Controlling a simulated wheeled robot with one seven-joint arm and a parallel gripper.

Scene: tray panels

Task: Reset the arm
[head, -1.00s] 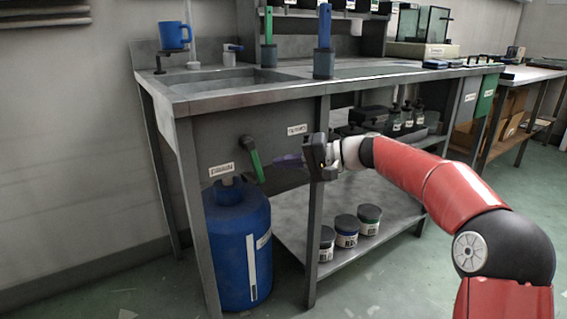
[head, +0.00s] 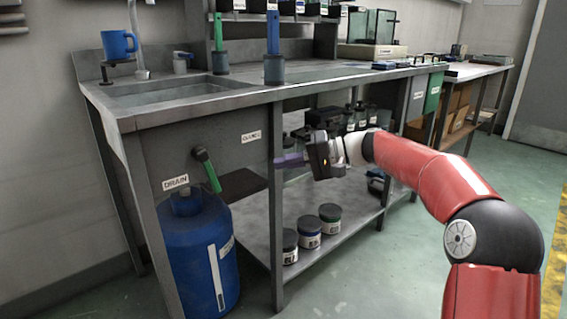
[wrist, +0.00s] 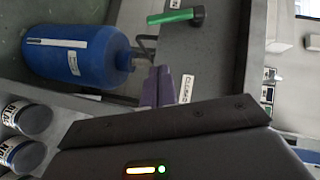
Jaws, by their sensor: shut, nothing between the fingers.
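My gripper (head: 289,160) is at the end of my red arm, in front of the bench's lower opening, near its front leg. Its purple fingers also show in the wrist view (wrist: 158,88), shut together with nothing between them. In the head view the fingers point left, toward the panel with the green-handled lever (head: 208,170). That lever also shows at the top of the wrist view (wrist: 176,17). No contact between the fingers and the bench is clear.
A blue drum (head: 199,250) stands under the sink (head: 165,95), left of my gripper. Several labelled jars (head: 310,233) sit on the lower shelf (head: 262,232) below it. A bench leg (head: 277,215) is close by. Open green floor (head: 400,270) lies in front.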

